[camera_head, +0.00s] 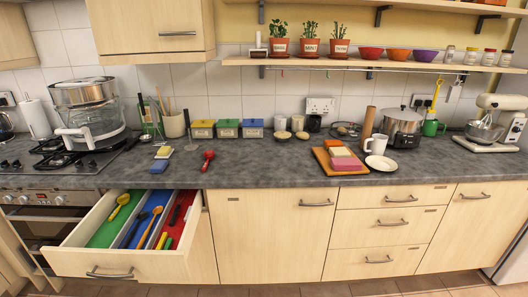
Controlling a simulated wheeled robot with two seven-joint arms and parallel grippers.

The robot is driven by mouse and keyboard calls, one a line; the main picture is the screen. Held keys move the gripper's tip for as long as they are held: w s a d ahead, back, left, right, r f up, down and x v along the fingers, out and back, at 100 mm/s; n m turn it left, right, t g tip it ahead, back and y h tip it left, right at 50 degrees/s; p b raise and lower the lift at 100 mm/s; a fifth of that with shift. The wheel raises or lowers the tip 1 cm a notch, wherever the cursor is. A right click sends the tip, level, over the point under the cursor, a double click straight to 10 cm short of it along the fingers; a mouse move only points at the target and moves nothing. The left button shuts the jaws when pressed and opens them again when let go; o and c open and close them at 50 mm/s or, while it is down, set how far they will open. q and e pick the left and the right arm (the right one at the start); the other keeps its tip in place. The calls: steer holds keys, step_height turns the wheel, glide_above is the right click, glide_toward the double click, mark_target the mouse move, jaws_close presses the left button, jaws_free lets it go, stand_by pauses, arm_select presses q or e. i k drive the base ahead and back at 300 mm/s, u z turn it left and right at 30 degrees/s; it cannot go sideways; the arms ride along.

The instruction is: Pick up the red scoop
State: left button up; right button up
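The red scoop (208,158) lies on the grey worktop, near its front edge, above the right side of the open drawer. Its wider end points away and its narrow end points toward the front edge. Nothing touches it and nothing covers it. Neither of my grippers shows in the head view.
An open drawer (199,247) juts out at the lower left, with utensils on green, blue and red liners. Sponges (163,152) lie left of the scoop. Yellow, green and blue boxes (228,128) stand behind it. The worktop (265,170) right of the scoop is clear.

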mark_target(210, 154)
steer(key=z, duration=0.4)
steer(key=i, duration=1.5)
steer(key=u, duration=0.5)
